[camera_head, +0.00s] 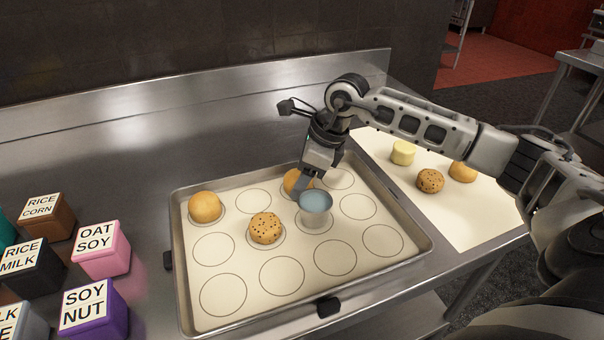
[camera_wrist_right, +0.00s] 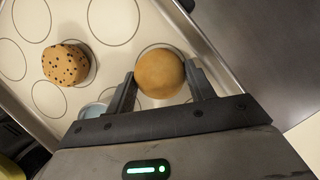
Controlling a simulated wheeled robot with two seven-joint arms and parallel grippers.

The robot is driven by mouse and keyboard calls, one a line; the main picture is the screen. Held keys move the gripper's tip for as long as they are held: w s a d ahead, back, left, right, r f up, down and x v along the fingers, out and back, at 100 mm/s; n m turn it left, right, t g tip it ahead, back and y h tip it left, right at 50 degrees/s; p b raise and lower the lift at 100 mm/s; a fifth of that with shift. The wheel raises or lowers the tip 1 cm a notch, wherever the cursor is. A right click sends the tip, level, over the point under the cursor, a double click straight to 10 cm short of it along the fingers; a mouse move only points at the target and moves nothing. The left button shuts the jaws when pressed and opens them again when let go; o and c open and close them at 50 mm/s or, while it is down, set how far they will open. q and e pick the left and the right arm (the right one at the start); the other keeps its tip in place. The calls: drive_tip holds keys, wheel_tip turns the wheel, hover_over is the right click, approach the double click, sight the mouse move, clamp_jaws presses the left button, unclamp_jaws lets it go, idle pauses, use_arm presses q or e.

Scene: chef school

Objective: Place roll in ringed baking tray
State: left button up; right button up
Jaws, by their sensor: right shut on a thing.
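My right gripper (camera_head: 301,186) is over the far middle of the ringed baking tray (camera_head: 430,244), pointing down. It is shut on a plain golden-brown roll (camera_head: 291,180), partly hidden behind the fingers in the head view. In the right wrist view, the roll (camera_wrist_right: 160,73) sits between the two fingertips (camera_wrist_right: 163,84); I cannot tell if it touches the tray. Another plain roll (camera_head: 204,207) sits on a ring at the tray's far left. A speckled roll (camera_head: 265,228) rests on a ring near the middle. My left gripper is not in view.
A pale roll (camera_head: 403,152), a speckled roll (camera_head: 430,180) and a plain roll (camera_head: 462,171) lie on the cream sheet (camera_head: 466,219). Labelled boxes (camera_head: 93,310) stand left. Several front rings are empty.

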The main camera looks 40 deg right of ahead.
drive_tip(key=shift+f, duration=0.15)
drive_tip(key=o, duration=0.7)
drive_tip(key=b+v, duration=0.1)
drive_tip(key=v, duration=1.1)
drive_tip(key=shift+r, duration=0.25)
drive_tip(key=shift+a, duration=0.1)
drive_tip(key=shift+f, duration=0.1)
